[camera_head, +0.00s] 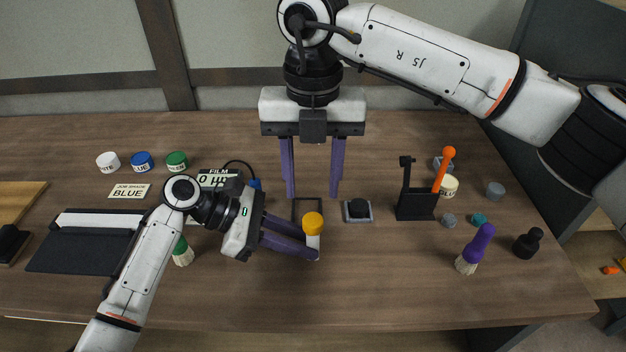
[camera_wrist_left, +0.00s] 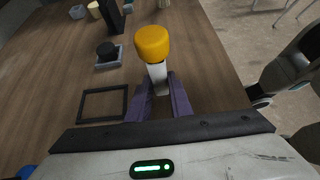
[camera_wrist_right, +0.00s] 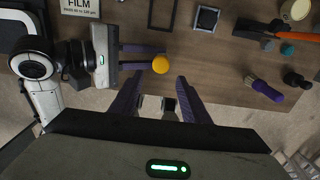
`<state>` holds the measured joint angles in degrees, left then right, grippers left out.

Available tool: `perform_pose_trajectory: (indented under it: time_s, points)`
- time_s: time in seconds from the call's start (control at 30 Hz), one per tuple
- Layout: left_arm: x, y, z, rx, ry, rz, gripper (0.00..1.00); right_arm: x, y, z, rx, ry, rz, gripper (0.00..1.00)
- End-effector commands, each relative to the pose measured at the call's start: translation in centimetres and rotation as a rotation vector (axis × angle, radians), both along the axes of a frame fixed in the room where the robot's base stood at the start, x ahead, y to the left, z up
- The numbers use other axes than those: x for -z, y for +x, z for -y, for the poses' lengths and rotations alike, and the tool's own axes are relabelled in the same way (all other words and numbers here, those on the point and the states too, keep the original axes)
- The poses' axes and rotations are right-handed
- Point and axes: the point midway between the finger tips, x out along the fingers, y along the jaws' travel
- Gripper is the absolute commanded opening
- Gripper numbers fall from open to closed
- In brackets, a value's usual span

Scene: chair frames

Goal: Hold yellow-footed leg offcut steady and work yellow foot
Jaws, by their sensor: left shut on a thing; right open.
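The leg offcut is a short pale post (camera_head: 313,240) with a round yellow foot (camera_head: 313,223) on its upper end. My left gripper (camera_head: 312,252) is shut on the offcut's pale part, low over the bench, with the foot above its purple fingers. The left wrist view shows the offcut (camera_wrist_left: 157,76) between the fingertips and the yellow foot (camera_wrist_left: 152,43) clear of them. My right gripper (camera_head: 312,192) is open and empty, pointing down above and behind the offcut. In the right wrist view the yellow foot (camera_wrist_right: 160,65) lies beyond the open fingers.
A dark square frame (camera_head: 307,207) and a grey tray with a black knob (camera_head: 358,210) lie behind the offcut. Paint pots (camera_head: 141,161) stand back left. The front bench is clear.

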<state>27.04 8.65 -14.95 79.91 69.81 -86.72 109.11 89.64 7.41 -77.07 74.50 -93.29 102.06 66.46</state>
Motion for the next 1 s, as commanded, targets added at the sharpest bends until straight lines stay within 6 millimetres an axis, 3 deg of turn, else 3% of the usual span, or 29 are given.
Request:
perform_pose_trajectory:
  time_s: [0.23, 0.7, 0.77, 0.93, 1.0]
  points:
    - [0.0, 0.0, 0.0, 0.0, -0.001, 0.0, 0.0, 1.7, 0.2, 0.2, 0.007, -0.011, 0.009, 0.42]
    - [0.0, 0.0, 0.0, 0.001, -0.001, 0.001, 0.0, 8.7, 0.2, 0.1, 0.005, -0.008, 0.007, 0.42]
    - [-0.1, 0.0, 0.0, 0.001, -0.001, 0.001, 0.0, 8.7, 0.3, 0.1, 0.005, -0.007, 0.011, 0.35]
    - [0.0, 0.0, 0.0, 0.0, 0.0, 0.0, 0.0, 8.6, 0.2, 0.1, 0.005, -0.008, 0.01, 0.07]
    - [0.0, 0.0, 0.0, 0.0, 0.0, 0.0, 0.0, 8.6, 0.2, 0.1, 0.017, -0.007, 0.01, 0.06]
